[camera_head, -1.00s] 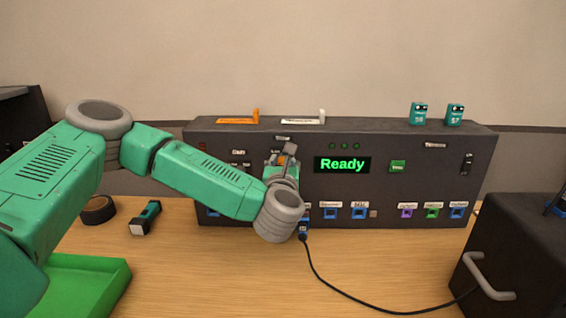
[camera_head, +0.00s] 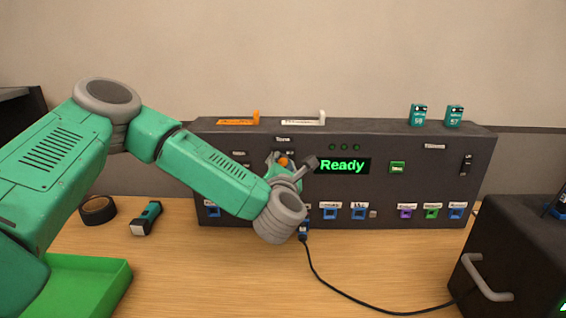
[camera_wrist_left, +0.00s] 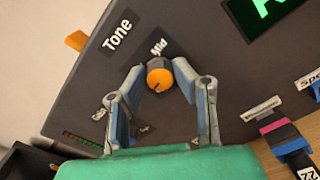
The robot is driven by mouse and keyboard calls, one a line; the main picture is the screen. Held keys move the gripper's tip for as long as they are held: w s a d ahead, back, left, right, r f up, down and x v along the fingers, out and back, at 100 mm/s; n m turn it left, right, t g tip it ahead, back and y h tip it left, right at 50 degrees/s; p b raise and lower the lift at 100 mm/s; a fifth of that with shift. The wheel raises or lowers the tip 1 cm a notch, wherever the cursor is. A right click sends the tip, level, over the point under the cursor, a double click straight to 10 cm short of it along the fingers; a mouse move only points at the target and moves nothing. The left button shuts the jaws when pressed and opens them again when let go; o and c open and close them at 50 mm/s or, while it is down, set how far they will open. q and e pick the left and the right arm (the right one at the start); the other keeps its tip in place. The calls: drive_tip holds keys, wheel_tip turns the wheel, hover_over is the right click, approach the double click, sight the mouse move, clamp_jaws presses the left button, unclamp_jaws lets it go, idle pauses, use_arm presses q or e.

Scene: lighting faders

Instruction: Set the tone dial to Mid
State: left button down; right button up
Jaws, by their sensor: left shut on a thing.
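The tone dial (camera_head: 283,161) is an orange-faced knob on the front of the dark panel, under the "Tone" label. In the left wrist view the dial (camera_wrist_left: 160,77) sits between my left gripper's fingertips (camera_wrist_left: 160,70), which are closed on its sides. The "Mid" label (camera_wrist_left: 159,47) is just above the dial in that tilted view. A small dark mark shows on the lower part of the orange face; I cannot tell surely where it points. My left gripper (camera_head: 284,163) partly hides the dial in the head view. My right gripper is not in view.
The panel's screen (camera_head: 342,166) reads "Ready", right of the dial. A green button (camera_head: 397,168) and a row of coloured sockets are on the panel. A cable (camera_head: 325,280) runs from a plug below my wrist. A flashlight (camera_head: 146,218) and a tape roll (camera_head: 98,210) lie left.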

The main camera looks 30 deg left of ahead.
use_arm(q)
drive_tip(key=m+p, duration=0.1)
drive_tip(key=m, duration=0.2)
drive_tip(key=shift+d+m, duration=0.1)
drive_tip(key=shift+m, duration=0.3)
drive_tip(key=m+p, duration=0.1)
drive_tip(key=m, duration=0.2)
drive_tip(key=shift+m, duration=0.3)
drive_tip(key=m+p, duration=0.1)
drive_tip(key=m, duration=0.2)
drive_tip(key=shift+f+m, duration=0.1)
drive_tip(key=shift+m, duration=0.3)
drive_tip(key=m+p, duration=0.2)
drive_tip(key=m, duration=0.2)
drive_tip(key=shift+d+f+m, duration=0.1)
drive_tip(key=shift+f+m, duration=0.05)
drive_tip(key=shift+m, duration=0.15)
drive_tip(key=m+p, duration=0.2)
drive_tip(key=m, duration=0.4)
drive_tip(key=shift+s+f, duration=0.1)
drive_tip(key=shift+f, duration=0.05)
drive_tip(key=shift+f+m+p, duration=0.1)
drive_tip(key=shift+m+p, duration=0.85)
drive_tip(key=shift+m, duration=2.65)
